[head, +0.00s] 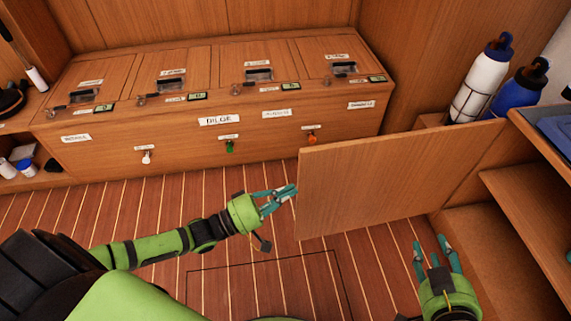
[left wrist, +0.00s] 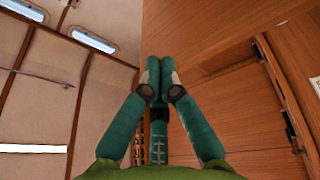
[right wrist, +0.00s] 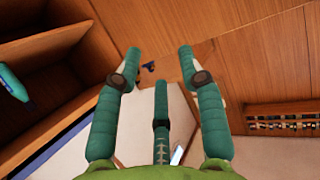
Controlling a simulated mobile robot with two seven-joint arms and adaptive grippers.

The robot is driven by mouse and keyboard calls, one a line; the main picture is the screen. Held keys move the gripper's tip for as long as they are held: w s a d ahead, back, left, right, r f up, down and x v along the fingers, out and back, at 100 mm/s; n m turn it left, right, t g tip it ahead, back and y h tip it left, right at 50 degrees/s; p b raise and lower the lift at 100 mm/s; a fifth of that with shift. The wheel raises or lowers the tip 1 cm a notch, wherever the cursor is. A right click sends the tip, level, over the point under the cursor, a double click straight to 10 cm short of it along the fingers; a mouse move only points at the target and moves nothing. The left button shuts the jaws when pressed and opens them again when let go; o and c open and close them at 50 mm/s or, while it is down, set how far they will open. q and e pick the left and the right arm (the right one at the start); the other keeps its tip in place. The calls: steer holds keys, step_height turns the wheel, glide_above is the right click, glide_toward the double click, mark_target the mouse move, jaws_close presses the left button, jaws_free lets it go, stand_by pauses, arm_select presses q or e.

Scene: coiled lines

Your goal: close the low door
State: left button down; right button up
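The low door (head: 385,180) is a plain wooden panel in the head view. It stands open, swung out over the floor from the cabinet (head: 515,187) at the right. Its free edge is at the left. My left gripper (head: 293,192) is at this free edge, fingers pointing at it; I cannot tell whether they touch. In the left wrist view its fingertips (left wrist: 159,68) are together with nothing between them. My right gripper (head: 432,245) is open and empty, in front of the door near the open lower compartment. Its spread fingers show in the right wrist view (right wrist: 156,65).
A wooden locker bench (head: 218,150) with labels, latches and small coloured knobs runs along the back. A white bottle (head: 482,85) and a blue bottle (head: 520,92) stand behind the door. Striped floor (head: 150,200) is clear left of the door.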

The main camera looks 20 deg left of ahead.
arm_select(q)
steer(key=w+a+f+n+y, duration=0.2)
steer(key=a+f+n+y, duration=0.15)
steer(key=a, duration=0.65)
arm_select(e)
steer(key=s+d+f+g+h, duration=0.1)
steer(key=s+d+f+g, duration=0.1)
steer(key=s+f+g, duration=0.15)
arm_select(q)
steer(key=b+x, duration=0.2)
steer(key=x, duration=0.8)
steer(key=shift+n+h, duration=0.35)
steer(key=shift+s+d+r+p, duration=0.25)
steer(key=shift+s+d, duration=0.4)
steer(key=shift+s, duration=0.2)
steer(key=shift+s+d+r+p, duration=0.1)
steer(key=shift+s+d+p, duration=0.1)
steer(key=shift+s+d, duration=0.55)
arm_select(e)
steer(key=w+a+r+t+y, duration=0.2)
steer(key=w+a+r+t, duration=0.2)
steer(key=r+t, duration=0.2)
steer(key=shift+w+r+n, duration=0.25)
steer(key=shift+r+n, duration=0.05)
steer(key=shift+r, duration=0.75)
arm_select(q)
steer(key=shift+s+a, duration=0.1)
